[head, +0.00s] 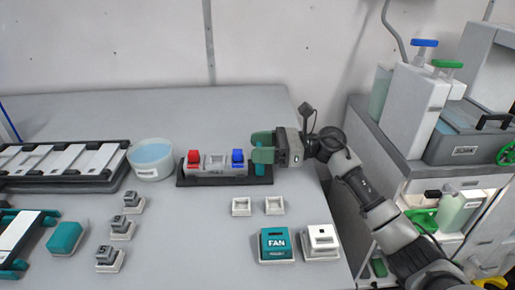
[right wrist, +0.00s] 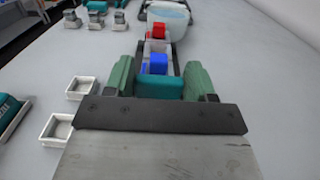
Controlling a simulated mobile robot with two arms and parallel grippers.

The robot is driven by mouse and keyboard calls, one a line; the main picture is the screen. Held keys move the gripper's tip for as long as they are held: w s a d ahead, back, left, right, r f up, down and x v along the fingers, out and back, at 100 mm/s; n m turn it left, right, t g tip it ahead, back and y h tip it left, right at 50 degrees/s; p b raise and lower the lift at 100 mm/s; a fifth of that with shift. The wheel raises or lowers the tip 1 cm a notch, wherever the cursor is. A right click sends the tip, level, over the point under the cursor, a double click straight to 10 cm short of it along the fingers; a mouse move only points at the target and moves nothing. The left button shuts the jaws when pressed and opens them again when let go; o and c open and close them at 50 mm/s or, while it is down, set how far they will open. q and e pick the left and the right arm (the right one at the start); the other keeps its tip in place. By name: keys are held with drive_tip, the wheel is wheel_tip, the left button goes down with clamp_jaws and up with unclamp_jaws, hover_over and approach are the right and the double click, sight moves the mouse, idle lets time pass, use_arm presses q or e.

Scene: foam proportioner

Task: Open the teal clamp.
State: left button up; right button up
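A teal block (right wrist: 160,87), which looks like the teal clamp, is at the near end of the dark base in the right wrist view. My right gripper (head: 262,147) is at the right end of that base (head: 212,181) in the head view. A red block (head: 194,157) and a blue block (head: 238,156) sit on grey parts along the base. My left gripper is not in view.
A bowl of blue liquid (head: 151,159) and a slatted rack (head: 75,165) stand to the left. In front are two small white trays (head: 241,206), a teal FAN box (head: 276,244) and a white box (head: 320,242). The table behind the base is clear.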

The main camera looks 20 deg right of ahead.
drive_tip(key=o, duration=0.3)
drive_tip(key=shift+d, duration=0.15)
drive_tip(key=shift+o, duration=0.2)
drive_tip(key=shift+s+d, duration=0.1)
drive_tip(key=shift+d, duration=0.2)
drive_tip(key=b+v, duration=0.1)
drive_tip(key=v, duration=0.3)
drive_tip(key=shift+s+d+f, duration=0.1)
drive_tip(key=shift+d+f, duration=0.05)
drive_tip(key=shift+d, duration=0.2)
drive_tip(key=b+v, duration=0.1)
drive_tip(key=v, duration=0.3)
drive_tip(key=shift+d, duration=0.1)
drive_tip(key=shift+s+d, duration=0.25)
drive_tip(key=shift+d, duration=0.4)
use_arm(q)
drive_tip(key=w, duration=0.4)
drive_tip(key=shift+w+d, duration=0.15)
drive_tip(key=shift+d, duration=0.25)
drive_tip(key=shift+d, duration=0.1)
